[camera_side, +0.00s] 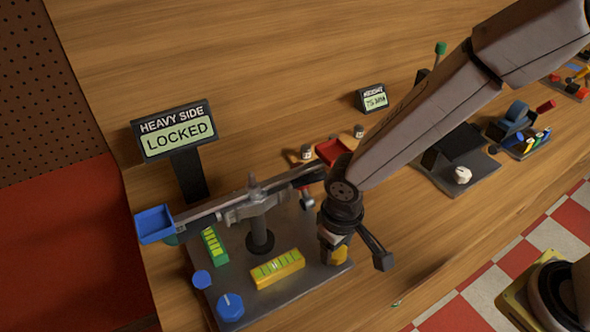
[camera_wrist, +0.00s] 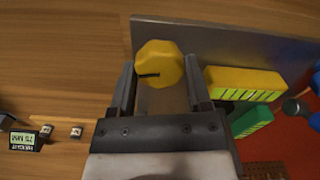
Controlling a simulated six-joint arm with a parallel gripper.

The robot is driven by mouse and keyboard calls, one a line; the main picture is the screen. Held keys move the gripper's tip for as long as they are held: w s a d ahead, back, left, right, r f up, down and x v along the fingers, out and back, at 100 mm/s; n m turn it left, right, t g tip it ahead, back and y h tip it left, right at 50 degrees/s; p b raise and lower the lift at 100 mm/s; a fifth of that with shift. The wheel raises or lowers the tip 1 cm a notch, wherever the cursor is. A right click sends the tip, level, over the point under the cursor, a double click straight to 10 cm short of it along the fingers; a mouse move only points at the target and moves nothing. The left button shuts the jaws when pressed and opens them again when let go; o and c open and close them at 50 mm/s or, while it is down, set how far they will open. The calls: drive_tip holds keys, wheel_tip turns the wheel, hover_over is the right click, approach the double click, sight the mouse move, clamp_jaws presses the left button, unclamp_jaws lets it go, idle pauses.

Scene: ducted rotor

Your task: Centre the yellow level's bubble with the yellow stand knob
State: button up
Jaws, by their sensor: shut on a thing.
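The yellow stand knob (camera_wrist: 159,63) sits between the fingers of my gripper (camera_wrist: 160,78), which is shut on it. A dark pointer line shows on the knob's face. In the side view my gripper (camera_side: 337,248) reaches down to the right corner of the stand plate, and the knob (camera_side: 341,254) is partly hidden by it. The yellow level (camera_side: 277,268) lies on the plate, left of the knob, with a bright green vial. It also shows in the wrist view (camera_wrist: 243,83), right of the gripper. Its bubble is too small to place.
A balance beam with a blue pan (camera_side: 154,223) stands over the grey plate (camera_side: 312,275). A sign (camera_side: 175,132) reads "HEAVY SIDE LOCKED". A red tray (camera_side: 331,151) lies behind.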

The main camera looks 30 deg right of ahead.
drive_tip(key=m, duration=0.4)
idle(0.4)
drive_tip(key=o, duration=1.3)
drive_tip(key=shift+r, duration=0.1)
drive_tip(key=shift+r, duration=3.85)
drive_tip(key=d+t, duration=0.1)
drive_tip(key=d, duration=0.6)
drive_tip(key=s+d+n, duration=0.1)
drive_tip(key=d, duration=0.6)
drive_tip(key=s+d+t, duration=0.1)
drive_tip(key=d, duration=0.6)
drive_tip(key=shift+s+d+f+n+t, duration=0.2)
drive_tip(key=shift+d+f+n+t, duration=0.1)
drive_tip(key=shift+f, duration=0.05)
